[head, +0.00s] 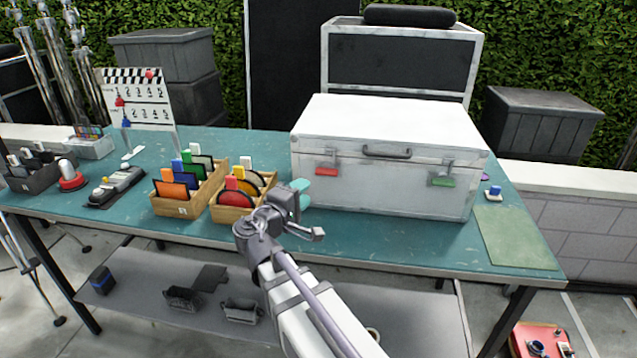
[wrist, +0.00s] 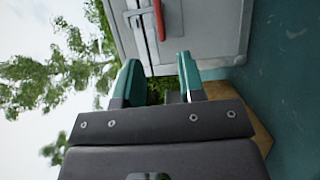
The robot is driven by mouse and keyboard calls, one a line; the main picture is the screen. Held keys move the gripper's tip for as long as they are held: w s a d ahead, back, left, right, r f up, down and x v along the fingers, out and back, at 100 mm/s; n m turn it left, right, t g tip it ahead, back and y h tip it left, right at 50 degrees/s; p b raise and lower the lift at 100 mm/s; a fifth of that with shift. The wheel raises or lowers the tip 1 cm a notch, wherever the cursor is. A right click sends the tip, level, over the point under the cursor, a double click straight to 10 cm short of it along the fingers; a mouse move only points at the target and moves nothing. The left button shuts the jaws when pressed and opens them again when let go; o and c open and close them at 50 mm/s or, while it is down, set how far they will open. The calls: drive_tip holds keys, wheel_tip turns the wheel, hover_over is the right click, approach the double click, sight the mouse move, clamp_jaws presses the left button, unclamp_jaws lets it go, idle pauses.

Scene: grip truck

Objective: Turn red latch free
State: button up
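A white case (head: 340,140) with a closed lid stands on the teal table. The red latch (head: 326,171) is on the left of its front face, and a green latch (head: 443,180) is on the right. My gripper (head: 303,192) is in front of the case's lower left, a little below and left of the red latch. In the wrist view the red latch (wrist: 159,18) shows at the top, beyond and between the teal fingertips (wrist: 158,78). The fingers are apart, with nothing between them. The gripper does not touch the latch.
Wooden boxes of coloured filters (head: 240,213) stand close left of my gripper on the table (head: 375,238). A clapperboard (head: 137,98) stands at the back left. A green mat (head: 515,238) lies right of the case. The table in front of the case is mostly clear.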

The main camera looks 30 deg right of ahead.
sight(324, 175)
drive_tip(key=x, duration=1)
drive_tip(key=shift+w+d, duration=0.1)
drive_tip(key=shift+d, duration=0.2)
drive_tip(key=shift+c, duration=0.2)
clamp_jaws()
